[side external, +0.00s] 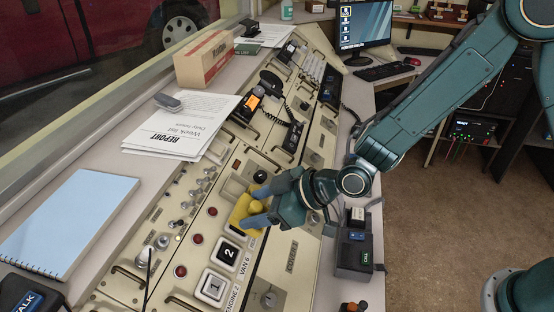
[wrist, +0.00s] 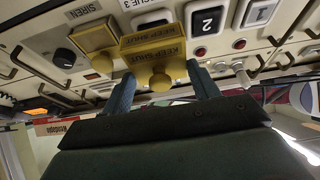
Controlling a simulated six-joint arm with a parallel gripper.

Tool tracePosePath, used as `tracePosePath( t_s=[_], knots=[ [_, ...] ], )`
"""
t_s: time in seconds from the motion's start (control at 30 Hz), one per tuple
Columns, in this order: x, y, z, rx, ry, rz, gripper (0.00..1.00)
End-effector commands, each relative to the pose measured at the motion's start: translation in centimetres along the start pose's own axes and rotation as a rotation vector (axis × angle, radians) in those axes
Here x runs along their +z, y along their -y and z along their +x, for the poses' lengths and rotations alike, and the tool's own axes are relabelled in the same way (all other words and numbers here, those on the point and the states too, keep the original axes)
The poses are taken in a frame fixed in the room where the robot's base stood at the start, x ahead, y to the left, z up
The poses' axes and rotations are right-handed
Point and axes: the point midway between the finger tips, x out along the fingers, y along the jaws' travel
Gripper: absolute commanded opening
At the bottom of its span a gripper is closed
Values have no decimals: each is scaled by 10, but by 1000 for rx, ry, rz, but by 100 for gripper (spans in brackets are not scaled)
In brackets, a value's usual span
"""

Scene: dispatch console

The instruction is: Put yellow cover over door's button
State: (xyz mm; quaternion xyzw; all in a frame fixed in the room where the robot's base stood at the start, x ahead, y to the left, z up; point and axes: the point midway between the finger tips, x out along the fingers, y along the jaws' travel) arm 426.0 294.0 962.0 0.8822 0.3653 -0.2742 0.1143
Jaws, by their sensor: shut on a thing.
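The yellow cover (side external: 241,211) is at the middle of the sloping console in the side view. In the wrist view, the yellow cover (wrist: 153,44) reads "KEEP SHUT" and has a round yellow knob (wrist: 161,80). My gripper (side external: 258,205) has its fingers on either side of this knob and is shut on it. The cover is close to the panel; whether it touches cannot be told. A second yellow cover (wrist: 95,38) with its own knob sits beside it, near the "SIREN" label. No "DOOR" label is readable, and the door's button cannot be made out.
Large buttons numbered 2 (side external: 228,254) and 1 (side external: 212,286) lie nearby, with red lamps (side external: 197,239) and knobs alongside. A handset (side external: 275,84) is farther up. Papers (side external: 180,125), a carton (side external: 208,60) and a notebook (side external: 68,222) lie on the ledge. A black box (side external: 354,255) stands at the right edge.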

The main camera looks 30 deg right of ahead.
Motion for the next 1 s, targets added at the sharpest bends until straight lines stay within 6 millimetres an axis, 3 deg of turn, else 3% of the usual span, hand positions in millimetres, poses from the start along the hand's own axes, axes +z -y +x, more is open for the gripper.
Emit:
tracePosePath(
  t_s=[0.37, 1.0],
  knots=[
    [2, 1, 4, -1, -1, 0, 38],
    [16, 1, 38, 0, -1, 0, 38]
  ],
)
